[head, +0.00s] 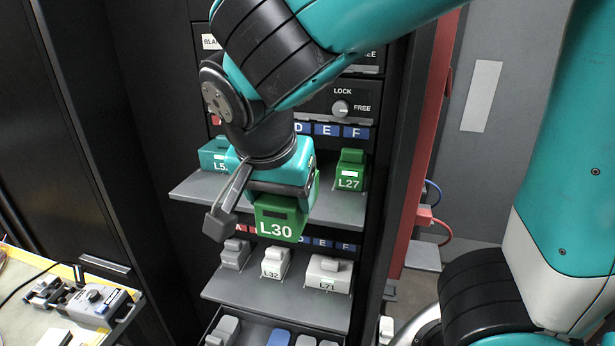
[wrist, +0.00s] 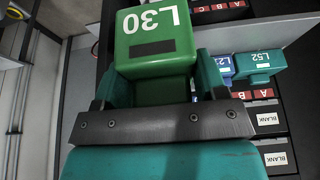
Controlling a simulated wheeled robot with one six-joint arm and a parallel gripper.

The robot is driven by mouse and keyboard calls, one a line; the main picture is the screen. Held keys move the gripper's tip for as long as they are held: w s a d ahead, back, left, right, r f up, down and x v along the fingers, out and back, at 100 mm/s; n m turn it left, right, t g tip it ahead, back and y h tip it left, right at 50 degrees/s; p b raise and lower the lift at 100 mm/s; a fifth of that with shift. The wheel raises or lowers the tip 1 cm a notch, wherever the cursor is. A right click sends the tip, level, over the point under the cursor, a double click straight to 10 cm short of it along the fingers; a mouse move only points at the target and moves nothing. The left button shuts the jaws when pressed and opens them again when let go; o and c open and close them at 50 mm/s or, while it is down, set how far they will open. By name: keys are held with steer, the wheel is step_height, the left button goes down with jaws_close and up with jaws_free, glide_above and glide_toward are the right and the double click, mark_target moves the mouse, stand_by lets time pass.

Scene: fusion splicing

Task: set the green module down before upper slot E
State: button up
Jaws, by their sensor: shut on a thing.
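My gripper (head: 284,190) is shut on the green module L30 (head: 278,222) and holds it in front of the rack, near the front edge of the upper shelf (head: 330,210). In the wrist view the module L30 (wrist: 155,45) sits between the two teal fingers of my gripper (wrist: 158,82). The blue label of upper slot E (head: 327,129) shows above the shelf, between D and F. My gripper and the module hide much of the shelf's middle. I cannot tell the gap between module and shelf.
Another green module, L27 (head: 350,172), stands at the shelf's right, below label F. A teal module (head: 216,155) stands at the left. The lower shelf (head: 280,300) holds L32 (head: 275,262), L71 (head: 328,273) and a grey module (head: 235,254). A side table (head: 30,325) is at left.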

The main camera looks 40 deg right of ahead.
steer(key=w+d+p, duration=0.7)
steer(key=w+d, duration=0.5)
steer(key=d, duration=0.3)
steer(key=f, duration=0.2)
steer(key=f+p, duration=0.1)
steer(key=f, duration=0.1)
steer(key=f+p, duration=0.1)
steer(key=f, duration=0.1)
steer(key=shift+s+a, duration=0.1)
steer(key=shift+s, duration=0.15)
steer(key=shift+w+f+p, duration=0.1)
steer(key=shift+f+p, duration=0.05)
steer(key=shift+p, duration=0.2)
steer(key=shift+w+d+f, duration=0.1)
steer(key=shift+d+f, duration=0.1)
steer(key=shift+f, duration=0.15)
steer(key=shift+f, duration=0.15)
steer(key=o, duration=1)
steer(key=shift+o, duration=0.2)
